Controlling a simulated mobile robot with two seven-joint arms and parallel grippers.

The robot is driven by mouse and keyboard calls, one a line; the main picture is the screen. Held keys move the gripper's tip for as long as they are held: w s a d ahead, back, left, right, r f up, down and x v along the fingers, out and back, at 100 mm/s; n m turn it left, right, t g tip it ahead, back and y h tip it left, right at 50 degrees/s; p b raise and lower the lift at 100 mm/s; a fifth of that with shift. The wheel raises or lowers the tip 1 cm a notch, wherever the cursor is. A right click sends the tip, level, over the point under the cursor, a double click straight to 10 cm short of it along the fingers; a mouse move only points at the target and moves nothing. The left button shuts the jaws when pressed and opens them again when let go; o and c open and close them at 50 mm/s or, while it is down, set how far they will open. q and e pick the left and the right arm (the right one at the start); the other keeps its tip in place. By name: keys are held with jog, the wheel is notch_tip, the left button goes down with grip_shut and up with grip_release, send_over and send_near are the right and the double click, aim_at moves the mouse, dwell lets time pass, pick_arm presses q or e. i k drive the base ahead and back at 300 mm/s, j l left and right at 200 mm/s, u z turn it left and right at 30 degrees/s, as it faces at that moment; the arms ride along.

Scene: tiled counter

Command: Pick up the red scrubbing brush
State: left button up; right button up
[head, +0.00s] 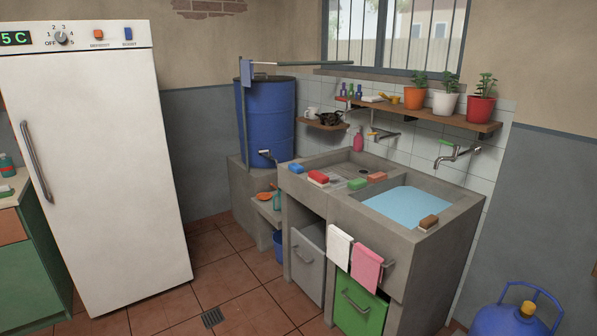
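A red brush (319,177) with a pale underside lies on the concrete sink counter, near the front edge of its left part. A blue block (296,168) lies just to its left. A green block (357,184) and an orange-red block (377,177) lie to its right, beside the ridged washboard area. A brown brush (428,222) sits on the front right rim of the basin. Neither of my grippers is in the head view.
The concrete sink (331,211) holds a basin of blue water (408,206). White and pink towels (367,268) hang in front. A white refrigerator (110,180) stands left, a blue barrel (270,120) behind, a blue gas cylinder (497,320) front right. Tiled floor (245,290) is largely clear.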

aim_at(316, 177)
jog(key=i+j, duration=0.5)
jog(key=i, duration=0.15)
jog(key=i+j, duration=1)
jog(key=i, duration=0.25)
